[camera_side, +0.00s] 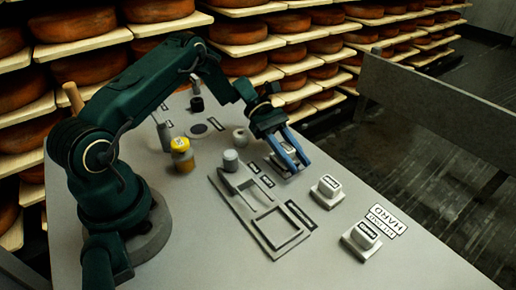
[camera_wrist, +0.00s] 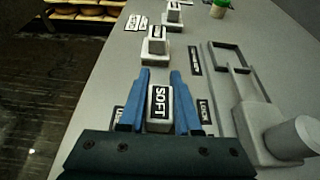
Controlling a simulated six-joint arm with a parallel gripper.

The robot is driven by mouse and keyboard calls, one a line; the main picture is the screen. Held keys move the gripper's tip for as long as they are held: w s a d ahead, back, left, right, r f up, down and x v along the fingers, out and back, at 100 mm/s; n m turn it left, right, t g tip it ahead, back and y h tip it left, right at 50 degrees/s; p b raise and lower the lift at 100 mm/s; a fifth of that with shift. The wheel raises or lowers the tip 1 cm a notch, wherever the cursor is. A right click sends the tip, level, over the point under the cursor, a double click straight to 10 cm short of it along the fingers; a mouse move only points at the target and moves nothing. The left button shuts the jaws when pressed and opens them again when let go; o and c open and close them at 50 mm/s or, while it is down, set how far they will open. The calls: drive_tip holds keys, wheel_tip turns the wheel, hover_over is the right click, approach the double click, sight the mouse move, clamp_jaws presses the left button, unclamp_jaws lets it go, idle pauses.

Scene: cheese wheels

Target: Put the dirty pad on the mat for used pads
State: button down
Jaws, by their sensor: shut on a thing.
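My gripper (camera_side: 292,160) has its blue fingers shut on a pale block whose top label reads SOFT (camera_wrist: 159,104). In the side view the block (camera_side: 287,159) is partly hidden by the fingers, low over the table at the far side of the grey fixture. Whether it still touches what is under it I cannot tell. A dark flat disc (camera_side: 199,128) lies near the back of the table beside a small label; it may be the mat, but its label is unreadable. I cannot pick out a dirty pad for certain.
The grey fixture (camera_side: 240,203) has open recesses, and a grey cylinder (camera_side: 230,161) stands at its end.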

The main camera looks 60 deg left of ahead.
drive_tip(key=shift+f, duration=0.2)
drive_tip(key=c, duration=0.6)
unclamp_jaws()
drive_tip(key=shift+r, duration=0.1)
drive_tip(key=shift+a+r, duration=0.1)
drive_tip(key=shift+r, duration=0.05)
drive_tip(key=v, duration=1)
drive_tip(key=shift+w+a, duration=0.15)
drive_tip(key=shift+a, duration=0.1)
drive_tip(key=shift+a+r, duration=0.35)
drive_tip(key=shift+a, duration=0.25)
